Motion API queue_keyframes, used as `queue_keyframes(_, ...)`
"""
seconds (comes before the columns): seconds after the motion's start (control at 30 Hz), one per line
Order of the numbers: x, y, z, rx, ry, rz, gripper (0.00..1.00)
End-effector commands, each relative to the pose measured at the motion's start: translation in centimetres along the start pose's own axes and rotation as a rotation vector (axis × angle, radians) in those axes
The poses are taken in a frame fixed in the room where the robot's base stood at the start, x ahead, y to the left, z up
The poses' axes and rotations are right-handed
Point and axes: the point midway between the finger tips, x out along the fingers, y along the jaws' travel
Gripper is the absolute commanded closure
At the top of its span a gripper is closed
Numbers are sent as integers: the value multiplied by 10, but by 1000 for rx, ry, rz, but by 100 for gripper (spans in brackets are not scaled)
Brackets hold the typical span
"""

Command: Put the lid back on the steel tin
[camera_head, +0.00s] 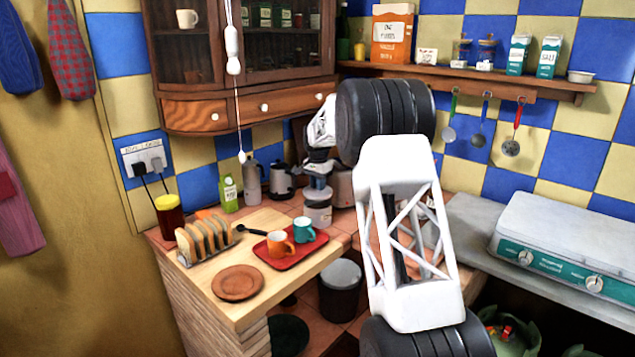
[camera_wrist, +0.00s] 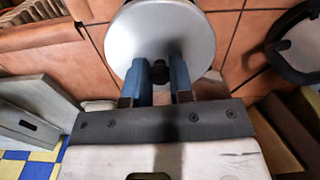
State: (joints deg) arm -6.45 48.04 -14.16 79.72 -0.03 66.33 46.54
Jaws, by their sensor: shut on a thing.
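The steel lid (camera_wrist: 150,22) is a round grey disc with a black knob (camera_wrist: 159,72) in the wrist view. The blue fingers of my gripper (camera_wrist: 160,82) are closed on the knob from both sides. In the head view my gripper (camera_head: 318,182) points down over the steel tin (camera_head: 318,213), which stands upright on the tiled counter behind the wooden board. The lid is at the top of the tin there, small and partly hidden by the fingers. I cannot tell whether it rests on the rim or hangs just above it. The lid hides the tin's opening in the wrist view.
A red tray (camera_head: 284,262) with an orange mug (camera_head: 280,244) and a teal mug (camera_head: 304,230) lies in front of the tin. A toast rack (camera_head: 205,240) stands left of it. A kettle (camera_head: 282,181) and a flask (camera_head: 252,184) stand behind left.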

Motion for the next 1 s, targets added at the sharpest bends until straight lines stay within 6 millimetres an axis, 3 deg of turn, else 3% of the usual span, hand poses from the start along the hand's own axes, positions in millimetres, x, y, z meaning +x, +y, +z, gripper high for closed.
queue_keyframes(0.5,35,0,0,0,-1,1,100)
queue_keyframes(1.0,46,0,0,0,-1,1,100)
